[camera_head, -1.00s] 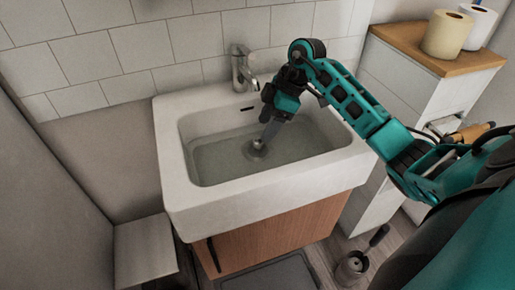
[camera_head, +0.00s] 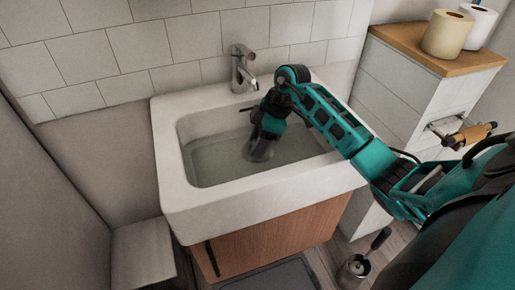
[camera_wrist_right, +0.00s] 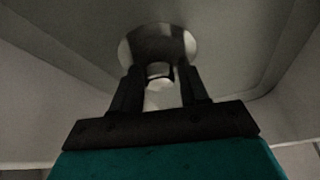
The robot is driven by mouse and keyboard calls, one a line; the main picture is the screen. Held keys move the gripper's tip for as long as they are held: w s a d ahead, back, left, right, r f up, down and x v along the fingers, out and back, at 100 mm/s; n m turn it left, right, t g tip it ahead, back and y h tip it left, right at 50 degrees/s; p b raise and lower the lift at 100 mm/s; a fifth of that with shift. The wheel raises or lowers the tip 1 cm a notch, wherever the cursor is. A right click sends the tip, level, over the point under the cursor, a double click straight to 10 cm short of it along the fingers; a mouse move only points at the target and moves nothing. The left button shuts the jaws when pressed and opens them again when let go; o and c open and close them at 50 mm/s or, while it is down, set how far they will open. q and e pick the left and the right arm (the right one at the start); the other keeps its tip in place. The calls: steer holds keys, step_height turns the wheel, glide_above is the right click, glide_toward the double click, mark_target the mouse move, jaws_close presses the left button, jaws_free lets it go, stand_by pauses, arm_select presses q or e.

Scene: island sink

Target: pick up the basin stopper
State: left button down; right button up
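The basin stopper is a round, shiny metal piece at the bottom of the white sink (camera_head: 180,205). In the right wrist view the stopper (camera_wrist_right: 135,45) lies straight ahead of my right gripper (camera_wrist_right: 160,78). Its two dark fingers stand apart, their tips at the stopper's near edge. A pale, shiny part shows in the gap between them; I cannot tell whether the fingers touch it. In the head view my right gripper (camera_head: 260,148) reaches down into the basin and hides most of the stopper. My left gripper is not in view.
A metal faucet (camera_head: 241,68) stands behind the basin. A cabinet with a wooden top (camera_head: 400,40) and paper rolls (camera_head: 447,34) is at the right. A brush holder (camera_head: 354,271) stands on the floor. The basin's left side is clear.

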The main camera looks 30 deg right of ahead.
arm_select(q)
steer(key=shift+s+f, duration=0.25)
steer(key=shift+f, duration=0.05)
arm_select(e)
steer(key=c, duration=0.7)
steer(key=shift+r, duration=0.1)
steer(key=shift+c, duration=0.2)
